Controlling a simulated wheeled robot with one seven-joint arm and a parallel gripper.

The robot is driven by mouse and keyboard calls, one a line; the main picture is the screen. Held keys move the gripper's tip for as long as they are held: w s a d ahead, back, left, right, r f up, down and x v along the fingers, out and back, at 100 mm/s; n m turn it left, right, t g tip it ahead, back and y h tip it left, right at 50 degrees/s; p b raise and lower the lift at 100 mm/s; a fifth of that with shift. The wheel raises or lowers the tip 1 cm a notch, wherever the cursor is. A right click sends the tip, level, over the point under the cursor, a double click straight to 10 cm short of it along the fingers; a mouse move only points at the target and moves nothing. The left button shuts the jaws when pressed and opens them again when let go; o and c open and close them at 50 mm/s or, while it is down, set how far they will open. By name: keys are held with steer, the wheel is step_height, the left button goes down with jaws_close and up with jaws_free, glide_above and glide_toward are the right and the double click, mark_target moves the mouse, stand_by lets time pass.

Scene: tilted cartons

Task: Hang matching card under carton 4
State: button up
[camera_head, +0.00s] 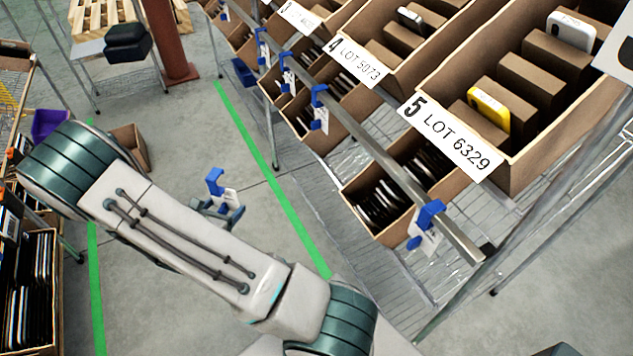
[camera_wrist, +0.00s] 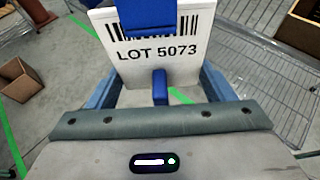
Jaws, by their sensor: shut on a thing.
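My gripper (camera_head: 226,210) is shut on a white card (camera_wrist: 157,72) with a blue hook (camera_wrist: 150,14). In the wrist view the card reads LOT 5073 under a barcode. In the head view the blue hook (camera_head: 214,180) stands up from the gripper, over the floor and left of the rack. Carton 4 (camera_head: 388,62) stands tilted on the rack, its label (camera_head: 356,60) reading LOT 5073. A metal rail (camera_head: 372,150) runs below the carton labels. The held card is apart from the rail.
A bare stretch of rail lies between these two. Carton 5 (camera_head: 520,165) reads LOT 6329.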

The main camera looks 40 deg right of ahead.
steer(key=s+d+r+m+g+h+p, duration=0.1)
steer(key=s+d+r+m+g, duration=0.2)
steer(key=s+d, duration=0.4)
steer(key=s+d+r+m+g+p, duration=0.2)
steer(key=s+d+r+m+g, duration=0.2)
steer(key=d, duration=1)
steer(key=s+m+g, duration=0.2)
steer(key=s+g, duration=0.1)
steer(key=s, duration=0.1)
steer(key=shift+r+h, duration=0.2)
steer(key=shift+h, duration=0.2)
steer(key=a+b, duration=0.2)
steer(key=b, duration=0.3)
steer(key=a+b, duration=0.1)
steer(key=b, duration=0.3)
steer(key=shift+w+a+b, duration=0.35)
steer(key=shift+w, duration=0.05)
